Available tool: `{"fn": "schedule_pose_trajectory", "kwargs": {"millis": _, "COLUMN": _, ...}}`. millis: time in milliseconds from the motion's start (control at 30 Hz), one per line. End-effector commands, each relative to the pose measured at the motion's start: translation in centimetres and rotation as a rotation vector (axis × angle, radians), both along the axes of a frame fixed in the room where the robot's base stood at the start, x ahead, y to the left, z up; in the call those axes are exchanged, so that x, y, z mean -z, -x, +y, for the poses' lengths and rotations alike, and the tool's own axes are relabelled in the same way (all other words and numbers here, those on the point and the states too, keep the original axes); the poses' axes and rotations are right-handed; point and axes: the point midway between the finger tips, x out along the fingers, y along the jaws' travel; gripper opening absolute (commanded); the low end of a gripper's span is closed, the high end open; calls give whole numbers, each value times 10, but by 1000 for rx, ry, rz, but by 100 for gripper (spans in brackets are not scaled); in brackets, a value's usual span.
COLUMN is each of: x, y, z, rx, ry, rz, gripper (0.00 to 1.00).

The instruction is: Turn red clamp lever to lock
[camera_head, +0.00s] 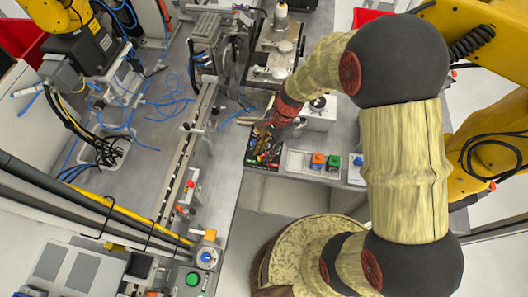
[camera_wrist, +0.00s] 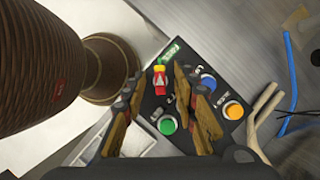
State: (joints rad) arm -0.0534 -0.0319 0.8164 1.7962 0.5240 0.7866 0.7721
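A small red lever (camera_wrist: 158,83) with a yellow part is on a black control panel (camera_wrist: 212,126) in the wrist view. It lies between the fingertips of my gripper (camera_wrist: 156,82), with a gap to each finger as far as I can see. My gripper is open and holds nothing.
The panel also has a green button (camera_wrist: 168,125), a blue button (camera_wrist: 208,82) and an orange button (camera_wrist: 233,110). A brown cylindrical body (camera_wrist: 60,55) fills the upper left of the wrist view. Orange (camera_head: 318,159) and green (camera_head: 333,162) buttons stand right of the panel.

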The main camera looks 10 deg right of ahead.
Motion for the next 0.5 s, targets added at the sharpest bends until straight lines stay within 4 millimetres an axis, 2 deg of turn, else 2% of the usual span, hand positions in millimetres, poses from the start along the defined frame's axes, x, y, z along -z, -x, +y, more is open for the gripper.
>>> {"fn": "schedule_pose_trajectory", "kwargs": {"millis": 200, "x": 0, "y": 0, "z": 0, "rx": 0, "ry": 0, "rz": 0, "gripper": 28}}
{"fn": "schedule_pose_trajectory", "kwargs": {"millis": 500, "x": 0, "y": 0, "z": 0, "rx": -1, "ry": 0, "rz": 0, "gripper": 11}}
